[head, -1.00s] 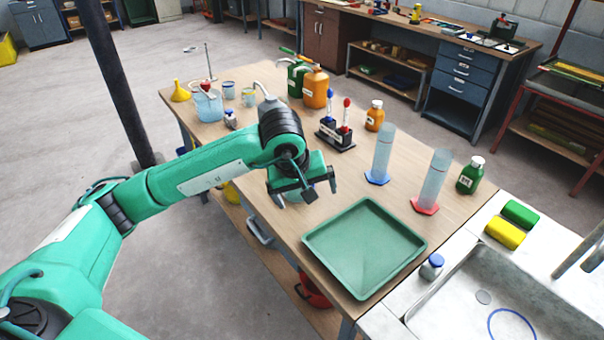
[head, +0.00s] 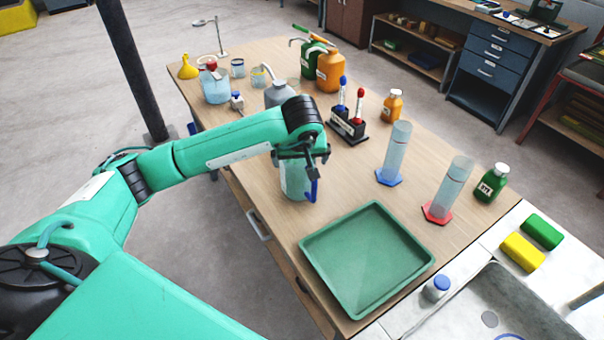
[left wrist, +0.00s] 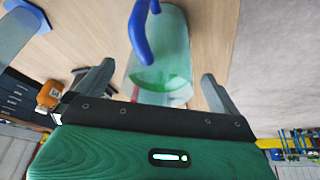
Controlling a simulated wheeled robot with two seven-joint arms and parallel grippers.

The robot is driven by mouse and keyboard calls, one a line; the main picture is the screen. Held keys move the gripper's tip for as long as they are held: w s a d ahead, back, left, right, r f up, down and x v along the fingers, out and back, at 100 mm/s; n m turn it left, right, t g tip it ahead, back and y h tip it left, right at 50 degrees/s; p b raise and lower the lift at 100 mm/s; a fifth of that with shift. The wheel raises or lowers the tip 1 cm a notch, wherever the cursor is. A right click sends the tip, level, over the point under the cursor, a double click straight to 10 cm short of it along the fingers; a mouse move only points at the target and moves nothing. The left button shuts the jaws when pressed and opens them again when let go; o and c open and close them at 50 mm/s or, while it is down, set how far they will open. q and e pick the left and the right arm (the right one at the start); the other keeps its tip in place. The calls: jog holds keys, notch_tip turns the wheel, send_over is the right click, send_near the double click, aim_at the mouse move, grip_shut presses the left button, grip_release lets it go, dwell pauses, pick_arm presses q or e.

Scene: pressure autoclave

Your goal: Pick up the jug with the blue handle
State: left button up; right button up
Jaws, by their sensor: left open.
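The clear jug (head: 292,184) with the blue handle (head: 312,188) stands on the wooden table, left of the green tray. It seems to hold some green liquid, seen in the left wrist view (left wrist: 172,70). Its blue handle (left wrist: 140,32) faces the camera there. My left gripper (head: 303,162) is open, over the upper part of the jug, and hides its top in the head view. In the left wrist view its two fingers (left wrist: 158,76) lie on either side of the jug with gaps. My right gripper is not in view.
The green tray (head: 330,292) lies close to the right. A grey can (head: 277,95) stands behind my left wrist. Two measuring cylinders, blue-footed (head: 396,150) and red-footed (head: 455,185), stand farther right. A rack (head: 350,130) stands behind. Bare tabletop lies between jug and cylinders.

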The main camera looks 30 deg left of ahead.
aim_at(303, 177)
pick_arm(q)
jog(key=p+x, duration=0.2)
jog(key=x, duration=0.3)
jog(key=shift+w+a+r+p, duration=0.1)
jog(key=shift+a+p, duration=0.05)
jog(key=shift+p, duration=0.15)
jog(key=shift+w+f, duration=0.1)
jog(key=shift+f, duration=0.2)
jog(key=c, duration=0.8)
jog(key=shift+c, duration=0.7)
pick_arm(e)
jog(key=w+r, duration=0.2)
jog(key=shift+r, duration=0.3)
